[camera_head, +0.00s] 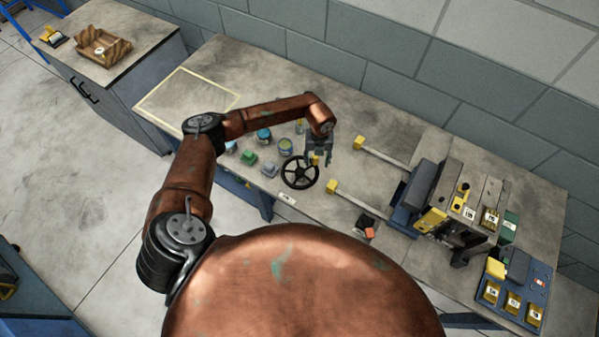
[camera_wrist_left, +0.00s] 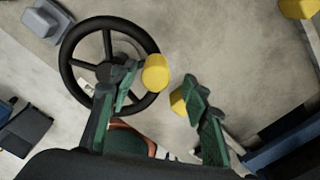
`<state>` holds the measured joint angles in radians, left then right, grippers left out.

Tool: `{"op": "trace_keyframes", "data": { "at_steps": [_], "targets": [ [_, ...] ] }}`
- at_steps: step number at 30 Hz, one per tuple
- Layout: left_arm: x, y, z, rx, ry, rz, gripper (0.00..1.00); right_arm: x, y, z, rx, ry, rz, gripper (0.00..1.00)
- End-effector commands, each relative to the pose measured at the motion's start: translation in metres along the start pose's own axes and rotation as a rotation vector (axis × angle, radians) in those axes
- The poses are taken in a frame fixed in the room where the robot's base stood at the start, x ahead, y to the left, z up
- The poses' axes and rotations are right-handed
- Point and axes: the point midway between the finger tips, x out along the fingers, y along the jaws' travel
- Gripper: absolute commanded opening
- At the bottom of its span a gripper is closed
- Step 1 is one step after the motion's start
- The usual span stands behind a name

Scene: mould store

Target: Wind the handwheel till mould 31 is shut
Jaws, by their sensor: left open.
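The black spoked handwheel (camera_head: 299,172) is at the middle of the bench's front side; it also shows in the left wrist view (camera_wrist_left: 69,78). A yellow knob (camera_wrist_left: 156,72) is at its rim. My left gripper (camera_head: 318,158) is over the wheel's right rim. In the wrist view its green fingers (camera_wrist_left: 158,84) are open, with the knob between and just ahead of the tips, not gripped. The mould assembly (camera_head: 432,190), dark blocks beside two guide rods with yellow ends, stands right of the wheel. I cannot read which label is 31. My right gripper is out of view.
Small tins (camera_head: 285,147) and blocks (camera_head: 249,157) lie left of the wheel. A blue tray (camera_head: 517,290) with yellow labelled pieces is at the far right. A black and orange item (camera_head: 365,226) lies near the front edge. A wooden crate (camera_head: 103,47) stands on another cabinet.

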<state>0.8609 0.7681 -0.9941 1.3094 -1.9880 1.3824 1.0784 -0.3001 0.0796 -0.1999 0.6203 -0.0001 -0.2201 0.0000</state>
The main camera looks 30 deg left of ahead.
Motion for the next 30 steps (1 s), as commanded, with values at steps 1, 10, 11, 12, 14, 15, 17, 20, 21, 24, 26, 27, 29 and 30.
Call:
{"op": "trace_keyframes", "data": {
  "at_steps": [1,10,11,12,14,15,17,20,21,24,26,27,29,30],
  "targets": [
    [-0.002,0.0,0.0,0.0,-0.001,0.001,0.43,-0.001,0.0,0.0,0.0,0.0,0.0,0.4],
    [-0.028,0.0,0.001,0.001,-0.002,0.003,0.43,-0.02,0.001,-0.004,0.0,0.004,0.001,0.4],
    [-0.031,0.0,0.001,0.001,-0.002,0.003,0.43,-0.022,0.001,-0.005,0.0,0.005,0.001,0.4],
    [-0.035,0.0,0.001,0.001,-0.002,0.003,0.43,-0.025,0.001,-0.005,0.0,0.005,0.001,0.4],
    [-0.04,0.0,0.001,0.001,-0.002,0.003,0.43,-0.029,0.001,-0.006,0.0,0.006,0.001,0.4],
    [-0.044,0.0,0.001,0.001,-0.002,0.003,0.43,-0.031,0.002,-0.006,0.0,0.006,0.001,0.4],
    [-0.05,0.0,0.001,0.001,-0.002,0.003,0.43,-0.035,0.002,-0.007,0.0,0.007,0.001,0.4],
    [-0.059,0.0,0.001,0.0,-0.002,0.003,0.43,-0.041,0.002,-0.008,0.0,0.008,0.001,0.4],
    [-0.063,0.0,0.001,0.0,-0.002,0.003,0.43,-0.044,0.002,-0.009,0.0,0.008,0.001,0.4],
    [-0.073,0.0,0.001,0.0,-0.002,0.002,0.43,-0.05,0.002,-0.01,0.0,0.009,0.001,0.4],
    [-0.078,0.0,0.001,0.001,-0.002,0.002,0.43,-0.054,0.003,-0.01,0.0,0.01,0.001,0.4],
    [-0.082,0.0,0.001,0.001,-0.002,0.002,0.43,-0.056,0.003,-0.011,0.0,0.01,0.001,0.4],
    [-0.087,0.0,0.001,0.001,-0.002,0.003,0.43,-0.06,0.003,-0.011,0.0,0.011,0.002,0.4],
    [-0.089,0.0,0.001,0.001,-0.002,0.003,0.43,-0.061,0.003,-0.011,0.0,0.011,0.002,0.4]
  ]
}}
